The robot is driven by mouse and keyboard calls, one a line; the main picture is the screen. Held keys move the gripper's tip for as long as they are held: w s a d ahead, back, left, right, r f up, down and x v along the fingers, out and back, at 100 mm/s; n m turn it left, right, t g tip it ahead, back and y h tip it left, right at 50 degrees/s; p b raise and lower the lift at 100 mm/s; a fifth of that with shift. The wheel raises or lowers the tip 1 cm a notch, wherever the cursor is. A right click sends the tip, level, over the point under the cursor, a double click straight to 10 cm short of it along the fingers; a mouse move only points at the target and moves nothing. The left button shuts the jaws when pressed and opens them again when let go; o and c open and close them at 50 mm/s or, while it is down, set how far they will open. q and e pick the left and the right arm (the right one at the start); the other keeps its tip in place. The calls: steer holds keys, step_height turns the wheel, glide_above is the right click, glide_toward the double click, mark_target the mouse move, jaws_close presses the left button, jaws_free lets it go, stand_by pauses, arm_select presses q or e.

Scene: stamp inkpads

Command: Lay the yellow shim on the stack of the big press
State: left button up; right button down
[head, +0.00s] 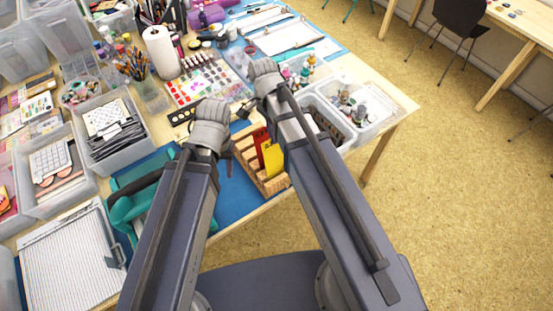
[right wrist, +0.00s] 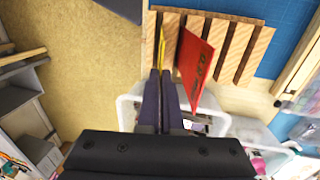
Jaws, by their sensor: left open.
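The yellow shim (head: 272,158) stands in a slotted wooden rack (head: 275,186) at the table's front edge. In the right wrist view the shim (right wrist: 162,46) shows nearly edge-on, between the tips of my right gripper (right wrist: 160,72), which looks shut on it; the rack (right wrist: 228,68) is right behind. In the head view that gripper is hidden by my right forearm. My left gripper (head: 229,150) is open, left of the rack and partly hidden by its arm. A teal device (head: 126,208), perhaps the big press, is partly behind my left arm; its stack cannot be made out.
A red shim (head: 260,139) stands in the rack close beside the yellow one, also in the right wrist view (right wrist: 194,62). Clear bins (head: 347,142) stand right of the rack. A blue mat (head: 232,196) has bare room left of the rack.

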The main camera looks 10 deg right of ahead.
arm_select(q)
step_height(320, 180, up, 7)
steer(key=p, duration=0.7)
steer(key=shift+r, duration=0.15)
arm_select(e)
step_height(320, 180, up, 7)
steer(key=w, duration=0.1)
steer(key=shift+w+a+r, duration=0.15)
steer(key=shift+a, duration=0.1)
arm_select(q)
steer(key=shift+s, duration=0.1)
